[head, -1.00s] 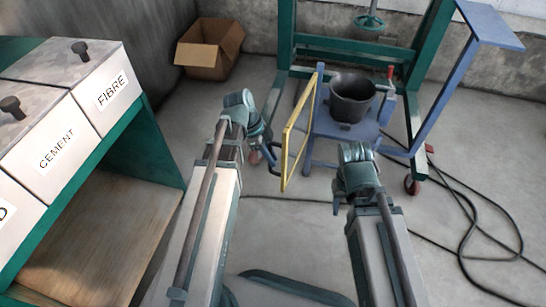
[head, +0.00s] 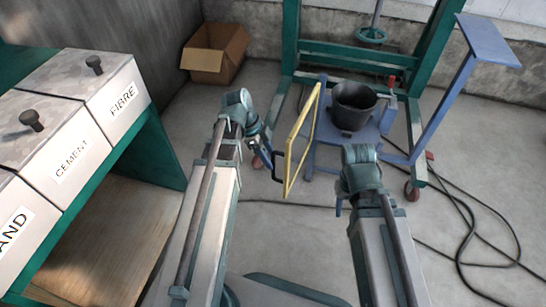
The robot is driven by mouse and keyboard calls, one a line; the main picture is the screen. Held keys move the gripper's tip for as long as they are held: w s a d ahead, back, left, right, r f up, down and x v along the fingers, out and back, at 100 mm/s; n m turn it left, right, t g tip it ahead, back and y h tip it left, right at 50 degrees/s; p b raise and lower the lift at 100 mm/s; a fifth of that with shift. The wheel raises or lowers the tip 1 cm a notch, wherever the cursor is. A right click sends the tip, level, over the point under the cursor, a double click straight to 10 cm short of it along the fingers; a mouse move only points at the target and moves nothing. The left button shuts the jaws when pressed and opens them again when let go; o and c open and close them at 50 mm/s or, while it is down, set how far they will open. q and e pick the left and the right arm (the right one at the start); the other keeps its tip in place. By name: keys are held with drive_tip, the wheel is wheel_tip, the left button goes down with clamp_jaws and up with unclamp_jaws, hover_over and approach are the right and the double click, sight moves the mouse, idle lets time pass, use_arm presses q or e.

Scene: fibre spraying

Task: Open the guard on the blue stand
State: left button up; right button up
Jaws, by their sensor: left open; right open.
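The blue stand (head: 326,127) is on the floor ahead and holds a dark bucket (head: 354,103). The guard, a yellow frame (head: 290,147), stands upright along the stand's left side, with a dark handle (head: 277,166) on its left. My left gripper (head: 262,153) is open just left of the guard, close to the handle. I cannot tell whether it touches the handle. My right gripper (head: 339,207) is open, low and in front of the stand, and is mostly hidden by its own wrist.
A bench with bins marked FIBRE (head: 123,98) and CEMENT (head: 71,160) stands at the left. A cardboard box (head: 215,52) sits by the back wall. A green frame (head: 415,110) stands behind the stand. Black cables (head: 470,215) lie on the floor at the right.

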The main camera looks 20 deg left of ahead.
use_arm(q)
drive_tip(key=p+v, duration=0.7)
drive_tip(key=v, duration=0.2)
drive_tip(key=shift+a+r, duration=0.15)
drive_tip(key=shift+r, duration=0.1)
drive_tip(key=s+d+r+n+y+p, duration=0.2)
drive_tip(key=s+d+r+n+p, duration=0.1)
drive_tip(key=d+r+p, duration=0.3)
drive_tip(key=s+d+r+n+y+p, duration=0.2)
drive_tip(key=d+r+n+p, duration=0.3)
drive_tip(key=r+p, duration=0.4)
drive_tip(key=s+d+r+n+y+p, duration=0.1)
drive_tip(key=s+d+r+n+p, duration=0.3)
drive_tip(key=d+r+p, duration=0.3)
drive_tip(key=r+p, duration=0.1)
drive_tip(key=p, duration=0.2)
drive_tip(key=shift+s+n+g+y, duration=0.15)
drive_tip(key=shift+n+g+y, duration=0.25)
idle(0.7)
